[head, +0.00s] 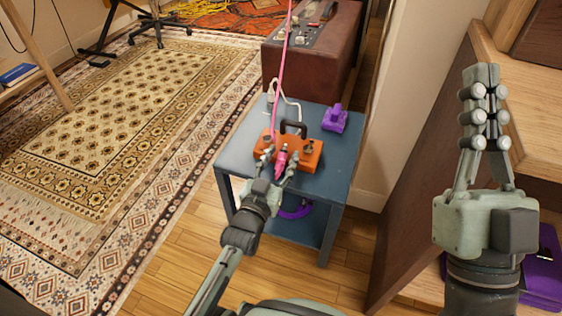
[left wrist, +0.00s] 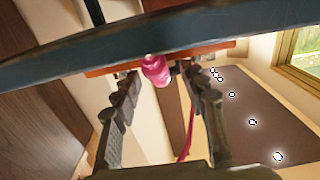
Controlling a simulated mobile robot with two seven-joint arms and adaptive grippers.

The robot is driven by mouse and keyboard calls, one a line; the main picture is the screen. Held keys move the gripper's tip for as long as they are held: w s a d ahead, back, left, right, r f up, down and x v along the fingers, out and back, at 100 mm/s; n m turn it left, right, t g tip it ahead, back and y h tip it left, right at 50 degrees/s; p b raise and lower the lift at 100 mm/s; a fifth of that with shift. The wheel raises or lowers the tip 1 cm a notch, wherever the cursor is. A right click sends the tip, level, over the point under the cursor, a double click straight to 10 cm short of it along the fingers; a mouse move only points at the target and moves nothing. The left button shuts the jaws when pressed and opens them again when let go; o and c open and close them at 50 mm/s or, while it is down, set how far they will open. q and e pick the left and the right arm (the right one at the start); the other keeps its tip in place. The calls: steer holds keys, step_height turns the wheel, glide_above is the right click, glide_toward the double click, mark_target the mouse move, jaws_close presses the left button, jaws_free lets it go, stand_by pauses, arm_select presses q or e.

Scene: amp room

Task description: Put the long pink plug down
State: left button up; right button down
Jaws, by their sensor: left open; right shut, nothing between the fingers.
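The long pink plug (head: 281,158) is at the near side of an orange box (head: 306,157) on a small blue-grey table (head: 235,155). My left gripper (head: 278,157) is open around the plug, with a finger to either side. In the left wrist view the pink plug (left wrist: 155,68) shows between the spread fingers (left wrist: 160,82), in front of the orange edge. I cannot tell whether the plug touches the box or is seated in it. My right gripper (head: 480,75) is shut and empty, raised at the right, away from the table.
A pink cable (head: 280,75) runs up past the brown amp (head: 312,55). A purple pedal (head: 335,119) stands at the table's back right. A purple ring-like item (head: 296,212) is on the lower shelf. A wooden panel (head: 425,180) stands right of the table. Patterned rug lies left.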

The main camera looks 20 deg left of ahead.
arm_select(q)
steer(key=shift+w, duration=0.6)
jaws_close()
steer(key=shift+r, duration=0.1)
